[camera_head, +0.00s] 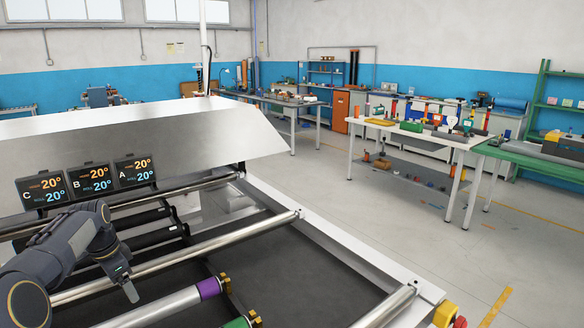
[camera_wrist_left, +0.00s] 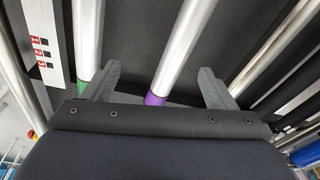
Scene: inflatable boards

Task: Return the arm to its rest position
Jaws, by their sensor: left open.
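My left arm comes in from the lower left in the head view, and its gripper (camera_head: 128,284) is over the machine's rollers. In the left wrist view the left gripper (camera_wrist_left: 158,84) has its two grey fingers spread wide, with nothing held between them. A metal roller with a purple end band (camera_head: 209,288) lies just right of the gripper in the head view; the purple band (camera_wrist_left: 156,99) also shows between the fingers in the wrist view. A roller with a green end band (camera_head: 238,322) is at the bottom edge. My right gripper is not in view.
The machine's steel frame (camera_head: 345,258) and crossing metal bars (camera_head: 180,256) surround the arm. Three small displays (camera_head: 88,181) marked C, B and A stand behind it. A red and yellow button (camera_head: 448,315) is at the lower right corner. Worktables (camera_head: 425,133) stand farther back across open floor.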

